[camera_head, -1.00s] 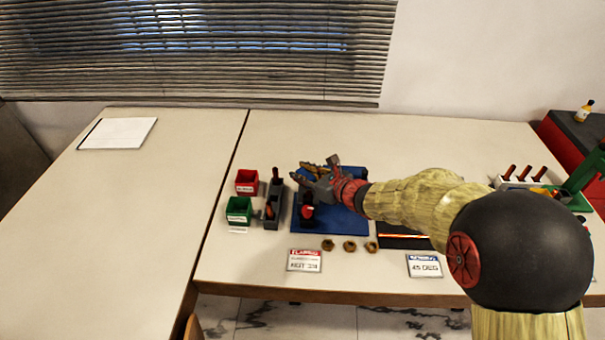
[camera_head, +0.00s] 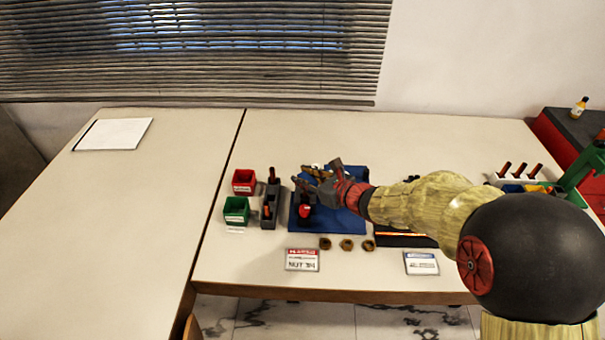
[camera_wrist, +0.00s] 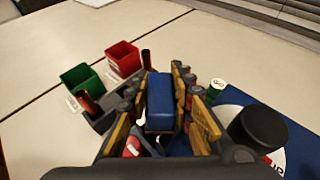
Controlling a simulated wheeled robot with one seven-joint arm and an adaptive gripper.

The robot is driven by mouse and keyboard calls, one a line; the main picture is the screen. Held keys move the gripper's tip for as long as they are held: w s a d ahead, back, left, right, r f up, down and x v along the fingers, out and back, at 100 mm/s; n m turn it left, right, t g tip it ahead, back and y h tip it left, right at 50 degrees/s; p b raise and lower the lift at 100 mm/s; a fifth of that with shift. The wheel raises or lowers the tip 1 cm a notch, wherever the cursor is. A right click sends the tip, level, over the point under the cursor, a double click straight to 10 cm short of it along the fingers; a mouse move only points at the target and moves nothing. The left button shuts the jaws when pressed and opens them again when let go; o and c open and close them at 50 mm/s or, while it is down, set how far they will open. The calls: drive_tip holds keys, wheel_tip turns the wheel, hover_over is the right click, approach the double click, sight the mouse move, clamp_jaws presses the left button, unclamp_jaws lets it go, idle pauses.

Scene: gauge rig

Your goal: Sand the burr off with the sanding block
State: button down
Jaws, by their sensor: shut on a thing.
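My gripper (camera_head: 312,180) is over the left part of a blue mat (camera_head: 349,223). In the wrist view, my gripper (camera_wrist: 170,98) has its yellow-and-grey fingers shut on a blue block (camera_wrist: 160,100), which is probably the sanding block. A dark fixture with a red part (camera_head: 305,211) stands on the mat below my gripper; the red part also shows between the fingers in the wrist view (camera_wrist: 132,148). I cannot make out the burr in either view.
Red (camera_head: 243,181) and green (camera_head: 236,210) bins and a grey tool holder (camera_head: 269,218) stand left of the mat. Brass nuts (camera_head: 346,245) and label cards (camera_head: 302,260) lie in front. A black cylinder (camera_wrist: 262,128) is right of my fingers. The left table is mostly clear.

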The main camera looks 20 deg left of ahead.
sight(307, 177)
drive_tip(key=r, duration=0.1)
drive_tip(key=d+r+p, duration=0.1)
drive_tip(key=r, duration=0.1)
drive_tip(key=shift+s+r, duration=0.1)
drive_tip(key=shift+s, duration=0.05)
drive_tip(key=shift+s+d+r+p, duration=0.25)
drive_tip(key=shift+d+r+p, duration=0.15)
drive_tip(key=shift+r+p, duration=0.35)
